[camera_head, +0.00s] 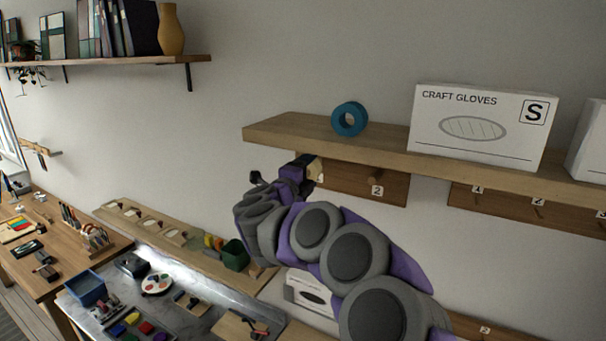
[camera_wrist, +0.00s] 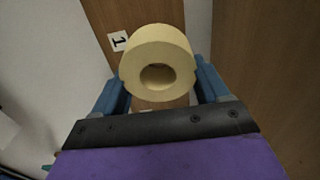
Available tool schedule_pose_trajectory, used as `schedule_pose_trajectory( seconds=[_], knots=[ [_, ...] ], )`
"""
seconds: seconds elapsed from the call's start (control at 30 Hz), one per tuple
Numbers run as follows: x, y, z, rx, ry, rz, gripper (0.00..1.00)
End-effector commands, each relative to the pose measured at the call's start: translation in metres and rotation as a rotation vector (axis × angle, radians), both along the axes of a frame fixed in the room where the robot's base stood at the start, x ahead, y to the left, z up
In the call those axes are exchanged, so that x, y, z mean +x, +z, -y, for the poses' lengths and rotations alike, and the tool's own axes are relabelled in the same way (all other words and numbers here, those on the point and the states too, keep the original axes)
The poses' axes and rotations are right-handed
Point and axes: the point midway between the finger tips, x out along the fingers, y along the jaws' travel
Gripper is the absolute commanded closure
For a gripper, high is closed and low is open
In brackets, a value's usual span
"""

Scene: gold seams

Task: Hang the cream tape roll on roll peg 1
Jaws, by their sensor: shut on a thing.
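The cream tape roll (camera_wrist: 152,46) sits between the two blue fingers of my gripper (camera_wrist: 160,84) in the wrist view, its round face and centre hole toward the camera. My gripper is shut on it. In the head view a small part of the cream roll (camera_head: 317,172) shows at the tip of my gripper (camera_head: 309,166), just under the wooden shelf. The wooden peg board (camera_head: 395,194) is behind it, with the label 1 (camera_wrist: 119,41) just left of the roll. Roll peg 1 is hidden; I cannot tell whether the roll is around it.
A peg (camera_head: 374,179) above label 2 is bare, to the right of my gripper. The shelf (camera_head: 285,131) overhangs the board and carries a blue tape roll (camera_head: 349,119) and a craft gloves box (camera_head: 480,128). Another numbered peg board (camera_head: 500,203) is at the right.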

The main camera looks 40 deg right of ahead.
Motion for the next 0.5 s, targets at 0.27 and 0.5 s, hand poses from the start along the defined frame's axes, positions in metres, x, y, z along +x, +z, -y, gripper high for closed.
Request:
schedule_pose_trajectory(
  seconds=[0.27,0.5],
  knots=[
    [-0.003,-0.001,-0.004,0.005,-0.01,-0.001,0.57],
    [-0.004,0.0,-0.015,0.003,-0.006,-0.002,0.57]
  ],
)
